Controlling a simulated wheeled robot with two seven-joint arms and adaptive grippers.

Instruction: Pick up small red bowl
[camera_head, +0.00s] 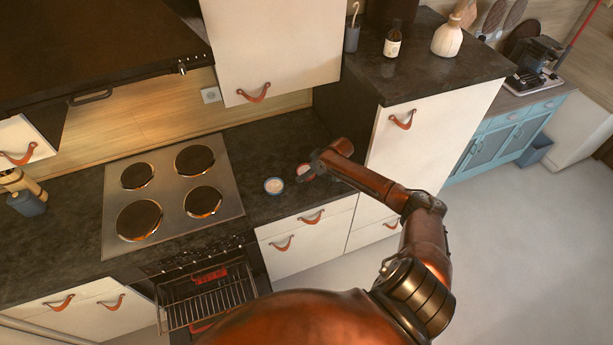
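A small red bowl (303,169) with a pale inside sits on the dark counter, right of the stove. It is partly hidden by my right gripper (308,173). The gripper is low over the counter, at the bowl's right side. The gripper is small and dark here, so I cannot tell whether its fingers are apart or touching the bowl. A blue bowl (274,185) with a pale inside sits just left of the red one. My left gripper is not in view.
The stove (170,190) with round burners lies left of the bowls. Below it the oven is open, with a wire rack (208,302) out. A tall white cabinet (415,145) stands close on the right. A white wall cabinet (275,45) hangs above the counter.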

